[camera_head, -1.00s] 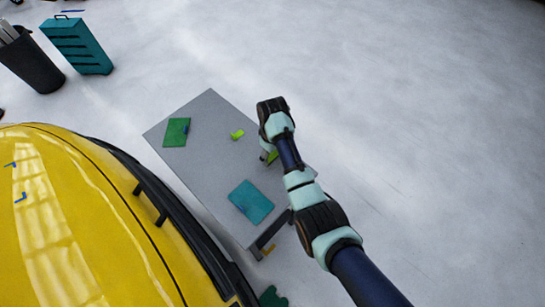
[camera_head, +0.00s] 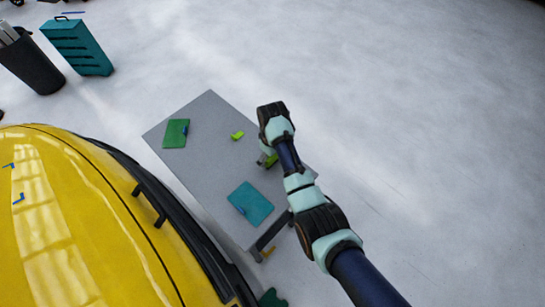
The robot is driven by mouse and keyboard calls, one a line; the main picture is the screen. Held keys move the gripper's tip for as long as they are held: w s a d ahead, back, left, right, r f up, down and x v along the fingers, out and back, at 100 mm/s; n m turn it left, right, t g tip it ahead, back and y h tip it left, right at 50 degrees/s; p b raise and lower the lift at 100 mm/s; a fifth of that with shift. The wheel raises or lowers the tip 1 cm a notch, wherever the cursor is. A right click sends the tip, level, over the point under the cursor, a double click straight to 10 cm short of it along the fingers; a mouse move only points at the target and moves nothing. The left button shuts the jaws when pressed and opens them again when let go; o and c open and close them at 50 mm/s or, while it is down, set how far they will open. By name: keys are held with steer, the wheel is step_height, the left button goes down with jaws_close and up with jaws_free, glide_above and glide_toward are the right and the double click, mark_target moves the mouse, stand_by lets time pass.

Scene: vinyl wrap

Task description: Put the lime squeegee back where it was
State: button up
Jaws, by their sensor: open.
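A small lime piece (camera_head: 237,135), which looks like the lime squeegee, lies on the bare grey table top, left of my arm. My gripper (camera_head: 265,158) hangs below my arm's wrist over the right part of the table. It is open, small and partly hidden by the arm. The lime piece at left is apart from my gripper.
A yellow car (camera_head: 70,220) stands close at left. A dark bin (camera_head: 32,68) and teal case (camera_head: 78,46) stand farther back.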

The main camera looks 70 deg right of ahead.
step_height(320, 180, up, 12)
steer(key=p, duration=0.3)
steer(key=shift+p, duration=0.3)
steer(key=w+a+r+n+t+h, duration=0.1)
steer(key=w+a+r+t, duration=0.15)
steer(key=w+a, duration=0.5)
steer(key=w+a+r+n+t+h, duration=0.1)
steer(key=w+a+t, duration=0.3)
steer(key=a, duration=0.6)
steer(key=s+a+r+t, duration=0.1)
steer(key=a+r, duration=0.3)
steer(key=a, duration=0.4)
steer(key=s+a+r+n+t+y, duration=0.1)
steer(key=a+r+t, duration=0.2)
steer(key=a+r, duration=0.2)
steer(key=s+a+r+n+t+y, duration=0.1)
steer(key=a+r, duration=0.4)
steer(key=a, duration=0.6)
steer(key=shift+s+t, duration=0.55)
steer(key=shift+t, duration=0.1)
